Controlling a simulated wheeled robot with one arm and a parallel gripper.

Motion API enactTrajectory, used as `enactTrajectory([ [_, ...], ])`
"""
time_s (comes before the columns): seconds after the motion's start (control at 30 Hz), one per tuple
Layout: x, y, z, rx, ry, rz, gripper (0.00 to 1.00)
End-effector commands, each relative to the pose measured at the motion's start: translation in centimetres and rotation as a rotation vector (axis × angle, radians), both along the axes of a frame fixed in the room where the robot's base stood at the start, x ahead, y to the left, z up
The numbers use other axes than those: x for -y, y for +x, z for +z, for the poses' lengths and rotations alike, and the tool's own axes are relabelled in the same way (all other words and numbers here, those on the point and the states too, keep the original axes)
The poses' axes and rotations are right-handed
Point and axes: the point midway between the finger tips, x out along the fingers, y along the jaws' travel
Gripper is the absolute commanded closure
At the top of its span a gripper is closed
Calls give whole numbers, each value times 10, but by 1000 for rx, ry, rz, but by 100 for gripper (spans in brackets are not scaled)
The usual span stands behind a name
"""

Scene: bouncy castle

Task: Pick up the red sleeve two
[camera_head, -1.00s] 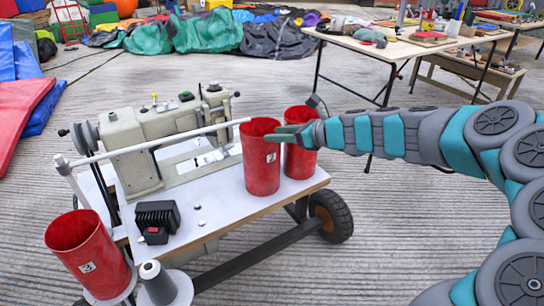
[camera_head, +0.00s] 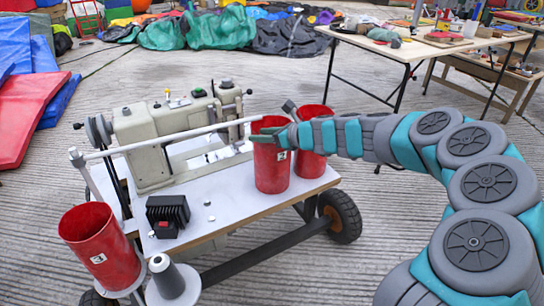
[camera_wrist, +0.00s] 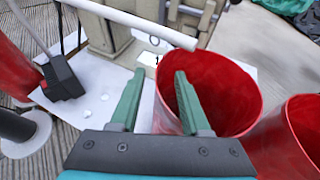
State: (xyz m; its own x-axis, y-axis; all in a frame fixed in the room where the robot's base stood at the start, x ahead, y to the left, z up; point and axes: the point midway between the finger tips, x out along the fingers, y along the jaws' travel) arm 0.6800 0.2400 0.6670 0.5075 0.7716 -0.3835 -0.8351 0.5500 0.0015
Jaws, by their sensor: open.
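The red sleeve two (camera_head: 272,172) is an open upright cylinder marked "2" at the right of the cart's white top. My gripper (camera_head: 262,134) is open at its mouth, reaching in from the right. In the wrist view, the same sleeve (camera_wrist: 222,85) has my right finger over its mouth and my left finger to the left of its wall. The gripper (camera_wrist: 158,74) holds nothing. Whether the right finger is down inside the sleeve I cannot tell. A second red sleeve (camera_head: 309,160) stands close behind to the right, partly hidden, its number not visible.
A red sleeve marked "3" (camera_head: 98,247) stands at the left end of the cart (camera_head: 230,215). A sewing machine (camera_head: 150,143) with a long pale bar (camera_head: 180,138) lies behind, the bar ending near sleeve two. A black box (camera_head: 167,212) and grey cone (camera_head: 170,280) stand in front.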

Motion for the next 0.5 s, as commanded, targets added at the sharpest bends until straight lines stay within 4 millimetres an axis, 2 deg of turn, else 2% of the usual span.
enactTrajectory([
  [0.37,-6,5,-2,2,0,-3,54],
  [0.5,-6,5,-2,2,0,-3,69],
])
